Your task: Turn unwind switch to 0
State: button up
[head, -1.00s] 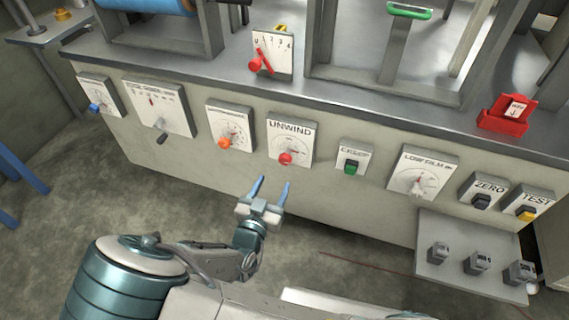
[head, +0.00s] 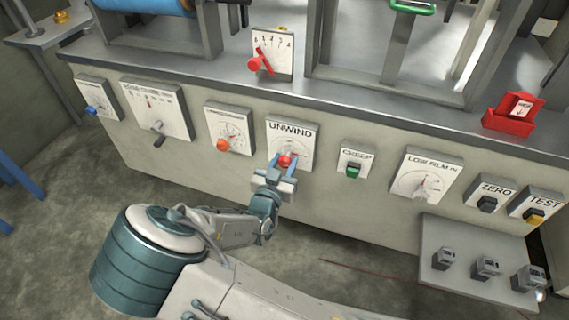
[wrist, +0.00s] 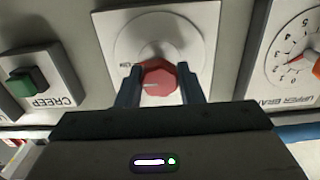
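The unwind switch is a red knob (head: 286,160) on a white dial plate (head: 293,133) marked UNWIND, on the front of the grey cabinet. In the wrist view the red knob (wrist: 159,80) sits between the two blue fingers of my gripper (wrist: 158,86). A pale pointer line shows on the knob's lower left in that view. In the head view my gripper (head: 283,168) is at the knob, its fingers one on either side. Whether the fingers touch the knob is not clear. The dial's numbers are too small or covered to read.
A dial with an orange knob (head: 222,146) is left of the unwind plate. The green creep button (head: 352,171) and the low film dial (head: 424,178) are to its right. A shelf with several grey switches (head: 487,266) juts out at lower right.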

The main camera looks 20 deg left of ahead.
jog(key=c, duration=0.4)
jog(key=shift+p, duration=0.3)
jog(key=n+p, duration=0.3)
jog(key=shift+r+n+p, duration=0.25)
jog(key=shift+n+p, duration=0.05)
jog(key=n+p, duration=0.3)
jog(key=n, duration=0.1)
jog(key=shift+f+n, duration=0.1)
jog(key=shift+n, duration=0.2)
jog(key=n+p, duration=0.3)
jog(key=n, duration=0.2)
jog(key=shift+a+f, duration=0.1)
jog(key=shift+f+n+p, duration=0.15)
jog(key=shift+n+p, duration=0.55)
jog(key=shift+n, duration=1.6)
